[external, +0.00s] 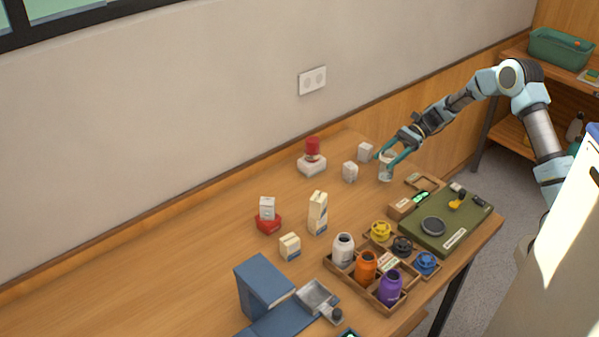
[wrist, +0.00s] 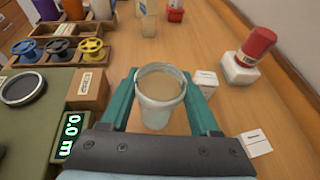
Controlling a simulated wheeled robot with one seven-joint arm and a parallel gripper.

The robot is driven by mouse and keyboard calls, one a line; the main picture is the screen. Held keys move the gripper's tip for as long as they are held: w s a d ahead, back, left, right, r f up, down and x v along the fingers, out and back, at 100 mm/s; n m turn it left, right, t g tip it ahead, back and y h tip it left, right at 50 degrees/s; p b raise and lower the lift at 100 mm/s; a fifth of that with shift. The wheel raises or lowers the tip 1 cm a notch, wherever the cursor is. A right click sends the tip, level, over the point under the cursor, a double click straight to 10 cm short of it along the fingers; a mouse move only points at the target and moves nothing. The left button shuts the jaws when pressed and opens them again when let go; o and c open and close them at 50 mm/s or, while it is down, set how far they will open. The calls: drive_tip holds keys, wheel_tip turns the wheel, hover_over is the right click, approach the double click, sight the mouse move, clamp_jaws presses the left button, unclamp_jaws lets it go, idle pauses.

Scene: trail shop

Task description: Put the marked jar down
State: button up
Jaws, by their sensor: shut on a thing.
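My gripper (external: 385,157) is shut on a clear, open-topped jar (external: 386,173) at the far right part of the wooden table. In the wrist view the jar (wrist: 160,112) sits upright between the two teal fingers of my gripper (wrist: 160,84). Its inside looks empty. No mark can be made out on the side of the jar that shows. The jar's base is low, close to the table top (external: 185,262); I cannot tell whether it touches.
Small white boxes (external: 350,172) (wrist: 256,143) stand close beside the jar. A red-topped white device (external: 312,160) is farther left. A green mat (external: 460,228), a lit display (wrist: 72,128) and a divided wooden tray (external: 340,276) with bottles and spools lie nearer. Bare table lies between.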

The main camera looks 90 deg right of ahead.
drive_tip(key=shift+f+p, duration=0.3)
drive_tip(key=shift+f, duration=1.4)
drive_tip(key=shift+f, duration=0.15)
drive_tip(key=o, duration=1.4)
drive_tip(key=shift+o, duration=0.2)
drive_tip(key=b+v, duration=0.2)
drive_tip(key=v, duration=1)
drive_tip(key=shift+b, duration=0.3)
